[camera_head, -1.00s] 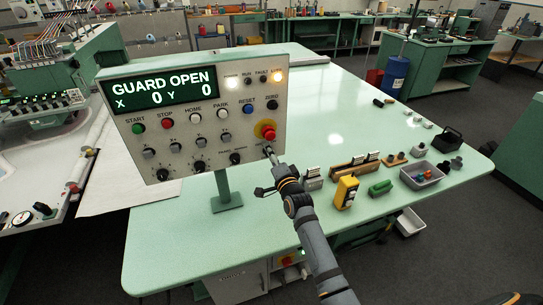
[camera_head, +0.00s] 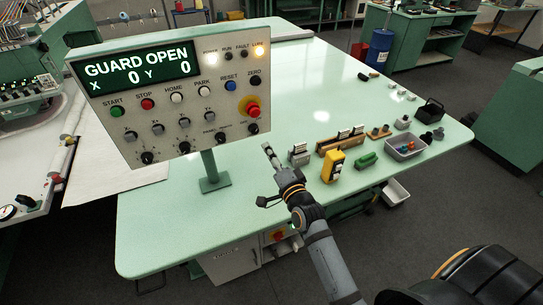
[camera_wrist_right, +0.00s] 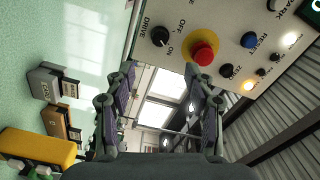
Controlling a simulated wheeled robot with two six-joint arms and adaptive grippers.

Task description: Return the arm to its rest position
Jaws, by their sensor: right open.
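My right gripper (camera_head: 270,158) is above the green table (camera_head: 160,235), just below and right of the control panel (camera_head: 152,80), apart from it. In the right wrist view its two fingers are spread (camera_wrist_right: 160,78) with nothing between them. The panel's red mushroom button (camera_head: 253,108) also shows ahead in the wrist view (camera_wrist_right: 203,53), on its yellow base. The panel display reads GUARD OPEN, X 0, Y 0, and an amber lamp (camera_head: 257,51) is lit. My left gripper is not in view.
A yellow device (camera_head: 333,166), a green block (camera_head: 366,160), a wooden rack (camera_head: 340,142) and a grey bin (camera_head: 407,147) stand right of my right gripper. The panel's post (camera_head: 210,170) stands to its left. The table's far middle is clear.

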